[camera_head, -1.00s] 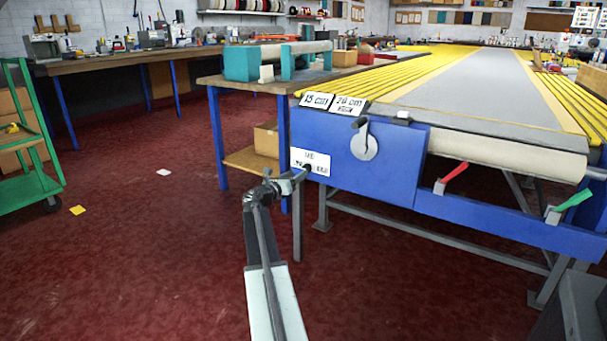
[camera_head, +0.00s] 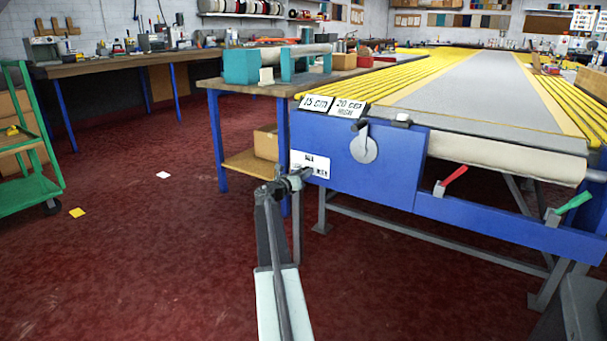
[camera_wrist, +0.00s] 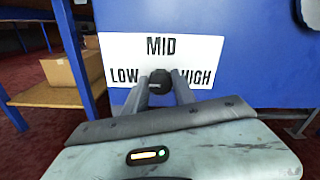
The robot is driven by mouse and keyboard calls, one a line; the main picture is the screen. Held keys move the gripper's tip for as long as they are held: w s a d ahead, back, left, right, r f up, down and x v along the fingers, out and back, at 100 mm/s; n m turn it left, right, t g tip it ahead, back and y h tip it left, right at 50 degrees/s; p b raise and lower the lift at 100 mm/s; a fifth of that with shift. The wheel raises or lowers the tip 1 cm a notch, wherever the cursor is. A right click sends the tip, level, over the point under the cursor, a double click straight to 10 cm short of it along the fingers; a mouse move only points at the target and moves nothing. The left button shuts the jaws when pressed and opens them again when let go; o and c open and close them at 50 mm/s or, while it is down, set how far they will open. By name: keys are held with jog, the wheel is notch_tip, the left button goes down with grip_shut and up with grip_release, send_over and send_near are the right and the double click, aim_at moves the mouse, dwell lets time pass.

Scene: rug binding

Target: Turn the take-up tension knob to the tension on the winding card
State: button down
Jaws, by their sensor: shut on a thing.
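The take-up tension knob (camera_wrist: 160,77) is a small dark knob at the lower middle of a white plate (camera_wrist: 120,50) marked LOW, MID and HIGH, on the blue end panel. My gripper (camera_wrist: 161,88) is shut on the knob, a finger on each side. No pointer mark on the knob can be made out. Two white cards stand above the panel: one reads 15 cm (camera_head: 316,103), the other 20 cm (camera_head: 349,107) with a smaller line I cannot read surely.
A crank disc (camera_head: 363,149) sits on the blue panel to the right of the plate. A red lever (camera_head: 455,175) and a green lever (camera_head: 574,201) stick out further right. A cardboard box (camera_head: 266,142) sits on the side table's lower shelf. Open red floor lies to the left.

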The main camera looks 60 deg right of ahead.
jog(key=shift+d, duration=0.1)
jog(key=shift+f+m+b, duration=0.15)
jog(key=shift+m, duration=8.8)
jog(key=shift+f+m+b, duration=0.1)
jog(key=shift+m+b, duration=0.05)
jog(key=shift+m, duration=8.8)
